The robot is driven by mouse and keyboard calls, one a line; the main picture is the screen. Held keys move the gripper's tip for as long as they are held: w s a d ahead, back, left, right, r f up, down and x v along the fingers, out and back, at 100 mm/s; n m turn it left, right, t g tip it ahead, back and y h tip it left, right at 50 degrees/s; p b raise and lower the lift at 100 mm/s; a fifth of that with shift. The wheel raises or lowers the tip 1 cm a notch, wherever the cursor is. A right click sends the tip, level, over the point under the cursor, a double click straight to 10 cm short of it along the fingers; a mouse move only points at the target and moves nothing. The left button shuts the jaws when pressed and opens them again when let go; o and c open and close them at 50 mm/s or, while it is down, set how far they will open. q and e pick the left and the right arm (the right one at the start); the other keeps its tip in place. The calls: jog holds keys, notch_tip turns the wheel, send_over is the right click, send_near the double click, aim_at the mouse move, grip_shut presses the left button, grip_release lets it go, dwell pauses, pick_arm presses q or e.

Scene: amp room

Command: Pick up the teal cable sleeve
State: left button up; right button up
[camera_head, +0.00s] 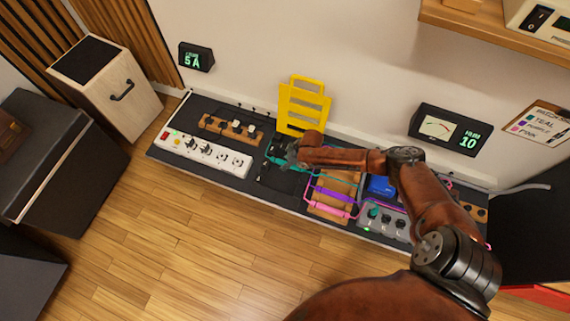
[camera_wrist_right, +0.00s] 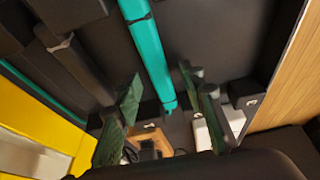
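The teal cable sleeve (camera_wrist_right: 148,50) is a bright teal tube, running from the top edge to between the fingers in the right wrist view. A dark band crosses it near the top. My right gripper (camera_wrist_right: 165,92) is open, with one finger on each side of the sleeve's near end; I cannot tell whether either touches it. In the head view my right gripper (camera_head: 277,152) is over the dark middle part of the board, and a bit of teal shows beside it. The arm and gripper hide much of the sleeve there. My left gripper is not in view.
A yellow slotted rack (camera_head: 303,105) stands behind the gripper. A white power strip (camera_head: 205,155) and a wooden block with plugs (camera_head: 230,131) are to the left. A wooden rack with purple and pink cables (camera_head: 335,192) and a grey pedal (camera_head: 383,222) are to the right.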

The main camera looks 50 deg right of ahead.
jog(key=shift+w, duration=0.1)
jog(key=shift+c, duration=0.4)
grip_shut()
